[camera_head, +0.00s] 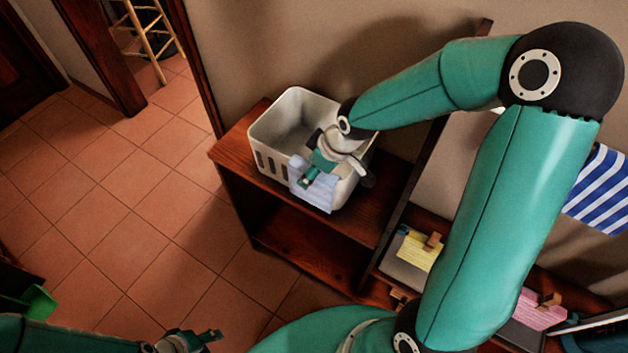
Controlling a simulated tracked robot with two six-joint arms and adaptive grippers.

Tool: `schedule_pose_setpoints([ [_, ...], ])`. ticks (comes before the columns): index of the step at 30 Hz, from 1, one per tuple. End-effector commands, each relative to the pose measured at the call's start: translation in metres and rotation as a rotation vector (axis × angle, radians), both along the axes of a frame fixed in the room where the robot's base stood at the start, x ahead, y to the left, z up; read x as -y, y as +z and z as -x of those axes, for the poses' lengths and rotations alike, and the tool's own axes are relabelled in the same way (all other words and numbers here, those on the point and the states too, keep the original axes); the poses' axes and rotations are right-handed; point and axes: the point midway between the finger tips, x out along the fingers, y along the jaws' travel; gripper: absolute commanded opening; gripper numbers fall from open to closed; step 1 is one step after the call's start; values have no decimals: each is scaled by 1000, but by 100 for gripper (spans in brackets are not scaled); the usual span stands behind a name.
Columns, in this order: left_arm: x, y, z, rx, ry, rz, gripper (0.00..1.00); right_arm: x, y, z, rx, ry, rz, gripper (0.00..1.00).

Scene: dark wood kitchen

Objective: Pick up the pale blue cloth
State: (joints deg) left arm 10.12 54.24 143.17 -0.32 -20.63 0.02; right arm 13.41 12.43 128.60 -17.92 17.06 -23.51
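The pale blue cloth (317,195) hangs over the front side of a white basket, near its right corner. My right gripper (322,172), on the large arm from the right, is at the cloth and covers its upper part. One teal fingertip lies in front of the cloth. Whether the fingers touch or hold it is not clear. My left gripper (198,340) is at the bottom edge, low over the floor and far from the cloth. It is partly cut off, and its opening cannot be made out.
The white basket (270,133) stands on a dark wooden shelf unit (235,155) against the wall. To the right are a yellow note (417,250), a pink note (540,312) and a blue-striped cloth (603,195).

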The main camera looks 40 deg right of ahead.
Motion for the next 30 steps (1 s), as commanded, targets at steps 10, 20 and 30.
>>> schedule_pose_setpoints([
  [10, 0, -6, 0, 0, 0, 0, 40, 0, -4, 0, 1, 0, 0, 67],
  [20, 0, -6, 0, 0, 0, 0, 40, 0, -4, 0, 1, 0, 0, 67],
  [30, 0, -6, 0, 0, 0, 0, 40, 0, -4, 0, 0, -1, 0, 17],
])
